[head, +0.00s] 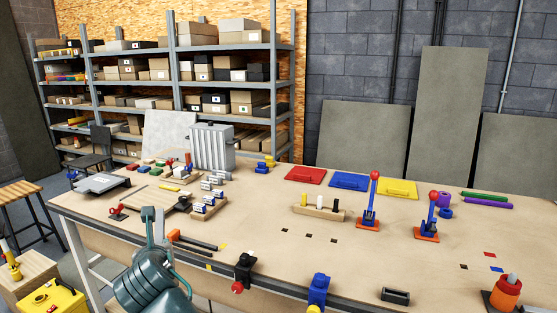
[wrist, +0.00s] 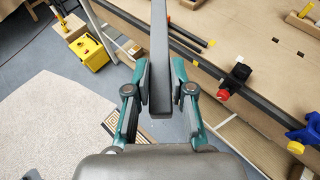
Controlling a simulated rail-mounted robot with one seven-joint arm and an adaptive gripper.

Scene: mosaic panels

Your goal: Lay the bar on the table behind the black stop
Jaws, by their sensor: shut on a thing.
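A long grey bar (wrist: 160,55) is clamped upright in the wrist view between the two fingers of my gripper (wrist: 161,80), which is shut on it. The bar's far end runs out of the top of that view. In the head view my gripper (head: 153,218) is at the table's front left edge; bar and fingers are hard to tell apart there. A black fixture with a red knob (head: 245,266) sits on the front edge of the table (head: 270,213), right of my gripper. A black slotted block (head: 395,296) lies further right. I cannot tell which is the stop.
A dark rod with an orange end (head: 198,243) lies just right of my gripper. A blue fixture (head: 318,290) is on the front edge. Blocks, a wooden peg rail (head: 318,210) and red-knobbed levers (head: 369,205) stand further back. The front middle is mostly clear.

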